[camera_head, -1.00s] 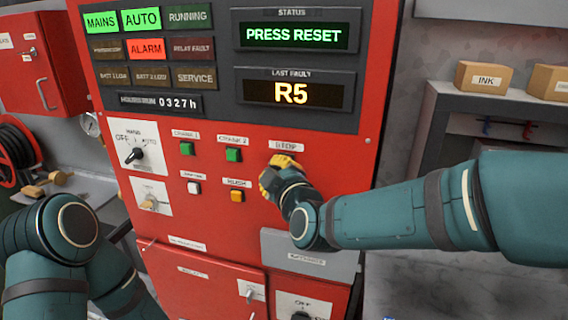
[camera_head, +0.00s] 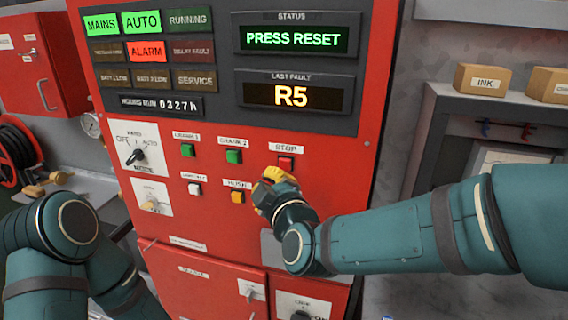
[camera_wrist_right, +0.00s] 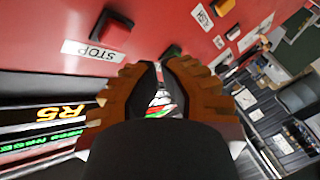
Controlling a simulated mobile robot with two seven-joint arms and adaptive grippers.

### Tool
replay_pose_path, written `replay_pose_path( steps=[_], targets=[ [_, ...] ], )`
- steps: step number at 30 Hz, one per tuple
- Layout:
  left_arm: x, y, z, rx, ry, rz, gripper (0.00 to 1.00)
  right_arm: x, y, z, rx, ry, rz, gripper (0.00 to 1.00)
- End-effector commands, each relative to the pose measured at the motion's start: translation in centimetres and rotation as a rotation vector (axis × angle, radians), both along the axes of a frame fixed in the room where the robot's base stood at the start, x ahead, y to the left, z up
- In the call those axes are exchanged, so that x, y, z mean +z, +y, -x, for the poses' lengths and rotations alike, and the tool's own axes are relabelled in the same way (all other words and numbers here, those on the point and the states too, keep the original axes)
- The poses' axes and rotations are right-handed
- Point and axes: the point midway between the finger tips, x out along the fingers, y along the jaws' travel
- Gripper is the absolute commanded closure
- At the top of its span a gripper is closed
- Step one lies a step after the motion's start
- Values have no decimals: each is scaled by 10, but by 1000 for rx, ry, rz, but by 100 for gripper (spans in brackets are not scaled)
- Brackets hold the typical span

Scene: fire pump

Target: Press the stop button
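The red stop button (camera_head: 286,163) sits on the red panel under a white STOP label (camera_head: 285,147). It is fully visible and uncovered. My right gripper (camera_head: 268,188) has yellow fingers and is just below and left of the button, apart from it, near the yellow button. In the right wrist view the red button (camera_wrist_right: 116,30) and its STOP label (camera_wrist_right: 95,50) lie to the upper left of my right gripper (camera_wrist_right: 163,62). Its fingertips are close together, and no held object shows between them. My left gripper is not in view; only the left arm shows.
Two green buttons (camera_head: 188,150) (camera_head: 234,156), a white button (camera_head: 194,189) and a yellow button (camera_head: 237,197) are nearby. The display (camera_head: 293,39) reads PRESS RESET and the ALARM lamp (camera_head: 147,51) is lit. A mode selector (camera_head: 137,155) is at left.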

Motion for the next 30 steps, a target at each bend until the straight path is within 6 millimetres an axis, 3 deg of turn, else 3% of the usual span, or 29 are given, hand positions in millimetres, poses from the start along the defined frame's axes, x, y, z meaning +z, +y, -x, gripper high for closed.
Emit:
replay_pose_path(
  steps=[10, 30],
  targets=[
    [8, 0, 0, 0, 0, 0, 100, 0, 8, 25, 0, 0, 0, 100],
    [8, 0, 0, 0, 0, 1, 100, 0, 8, 26, -1, 1, 0, 100]
  ],
)
